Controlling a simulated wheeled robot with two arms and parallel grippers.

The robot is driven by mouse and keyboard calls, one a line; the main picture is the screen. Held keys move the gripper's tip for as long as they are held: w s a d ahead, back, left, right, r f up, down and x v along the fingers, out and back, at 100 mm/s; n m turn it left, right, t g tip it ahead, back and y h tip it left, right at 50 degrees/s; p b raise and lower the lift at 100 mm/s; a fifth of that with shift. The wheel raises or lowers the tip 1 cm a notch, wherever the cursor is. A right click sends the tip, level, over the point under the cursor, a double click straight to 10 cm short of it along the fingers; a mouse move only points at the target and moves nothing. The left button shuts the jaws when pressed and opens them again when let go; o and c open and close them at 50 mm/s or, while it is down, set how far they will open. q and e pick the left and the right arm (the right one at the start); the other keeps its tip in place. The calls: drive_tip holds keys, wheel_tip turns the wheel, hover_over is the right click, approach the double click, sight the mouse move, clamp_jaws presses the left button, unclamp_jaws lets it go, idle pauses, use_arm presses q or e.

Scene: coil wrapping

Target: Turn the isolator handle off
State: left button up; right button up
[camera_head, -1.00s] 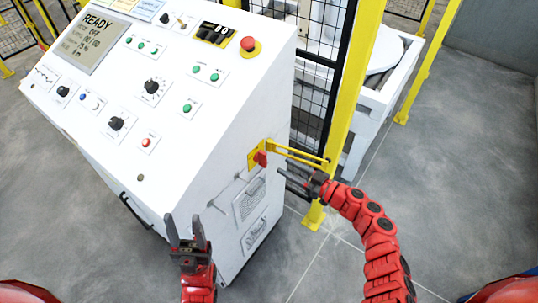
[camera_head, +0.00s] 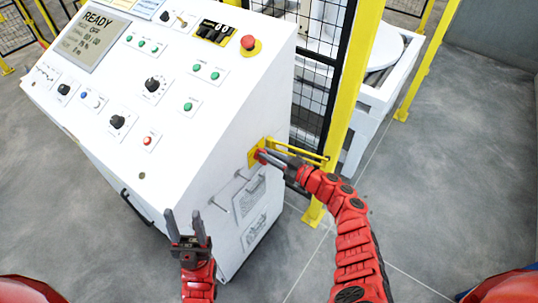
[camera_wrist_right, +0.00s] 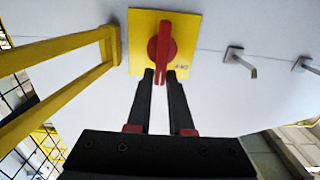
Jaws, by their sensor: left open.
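The isolator handle is a red rotary lever (camera_wrist_right: 163,42) on a yellow square plate (camera_wrist_right: 188,50), on the side of the white control cabinet (camera_head: 215,130). In the right wrist view it stands upright in the picture. My right gripper (camera_wrist_right: 160,74) has its two dark fingertips on either side of the handle's lower end. Whether they press on it I cannot tell. In the head view the right gripper (camera_head: 265,154) covers most of the handle. My left gripper (camera_head: 186,214) is open and empty, in front of the cabinet's lower side.
A yellow bar bracket (camera_wrist_right: 65,75) sticks out right beside the plate. Metal hooks (camera_wrist_right: 240,62) project from the cabinet side. A yellow post (camera_head: 340,95) and black mesh fence stand close behind my right arm. The cabinet top carries buttons and a screen (camera_head: 92,38) reading READY.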

clamp_jaws()
drive_tip(key=n+b, duration=0.2)
drive_tip(key=n, duration=0.1)
drive_tip(key=s+f+n+b, duration=0.1)
drive_tip(key=n+b, duration=0.1)
drive_tip(key=shift+a, duration=0.35)
drive_tip(key=n+b, duration=0.3)
drive_tip(key=b, duration=0.1)
drive_tip(key=s+f+n+b, duration=0.1)
drive_tip(key=n+b, duration=0.3)
drive_tip(key=f+n+b, duration=0.1)
drive_tip(key=n+b, duration=0.2)
drive_tip(key=b, duration=0.1)
drive_tip(key=shift+s+a+n, duration=0.15)
drive_tip(key=shift+a+n, duration=0.25)
drive_tip(key=shift+n+b, duration=1.1)
drive_tip(key=shift+b, duration=0.05)
drive_tip(key=o, duration=0.5)
unclamp_jaws()
drive_tip(key=shift+r, duration=0.1)
